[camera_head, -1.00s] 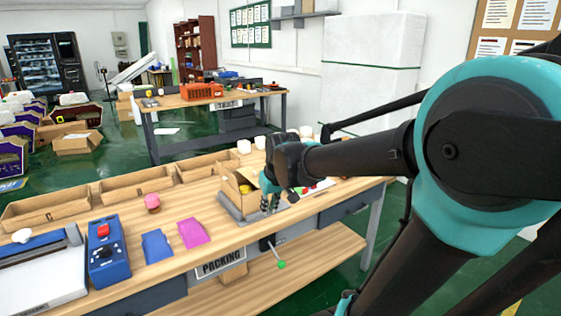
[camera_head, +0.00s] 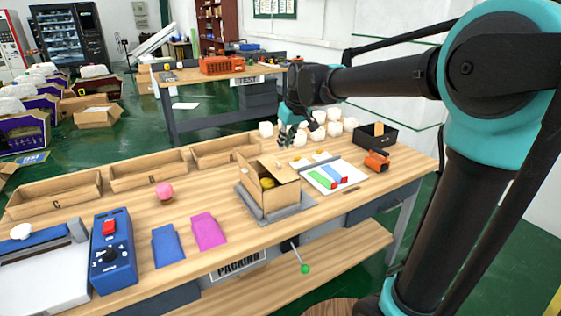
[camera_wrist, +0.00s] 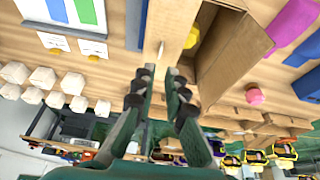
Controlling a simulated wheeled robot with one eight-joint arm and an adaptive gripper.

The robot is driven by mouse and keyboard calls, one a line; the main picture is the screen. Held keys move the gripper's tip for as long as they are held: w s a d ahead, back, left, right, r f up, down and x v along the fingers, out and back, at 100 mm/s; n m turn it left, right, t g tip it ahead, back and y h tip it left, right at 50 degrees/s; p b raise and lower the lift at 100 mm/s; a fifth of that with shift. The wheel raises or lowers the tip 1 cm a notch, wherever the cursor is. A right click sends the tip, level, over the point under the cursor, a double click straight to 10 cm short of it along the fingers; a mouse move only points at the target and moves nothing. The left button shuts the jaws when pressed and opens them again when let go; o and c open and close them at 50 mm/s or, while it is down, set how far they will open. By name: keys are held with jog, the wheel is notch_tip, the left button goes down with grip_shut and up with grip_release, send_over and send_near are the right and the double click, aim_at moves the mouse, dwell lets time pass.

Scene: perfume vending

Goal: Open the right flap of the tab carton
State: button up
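The tab carton (camera_head: 266,204) is a brown cardboard box on a grey base plate on the packing bench. Its top is partly open and a yellow item (camera_head: 267,183) shows inside. Its left flap (camera_head: 247,168) stands up, and its right flap (camera_head: 284,172) slopes over the right part of the opening. In the wrist view the carton (camera_wrist: 228,62) is at upper centre, with a flap (camera_wrist: 172,30) close ahead of the fingertips. My gripper (camera_head: 286,140) is above and behind the carton's right side. In the wrist view my gripper (camera_wrist: 160,73) has a gap between its fingers and holds nothing visible.
A white board with green, blue and red pieces (camera_head: 327,175) lies right of the carton. Several white lumps (camera_head: 333,128), a black tray (camera_head: 370,136) and an orange tool (camera_head: 376,161) are beyond. A lever with a green knob (camera_head: 305,269) hangs at the front edge.

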aim_at(279, 164)
jog(key=x, duration=1)
jog(key=shift+s, duration=0.1)
grip_shut()
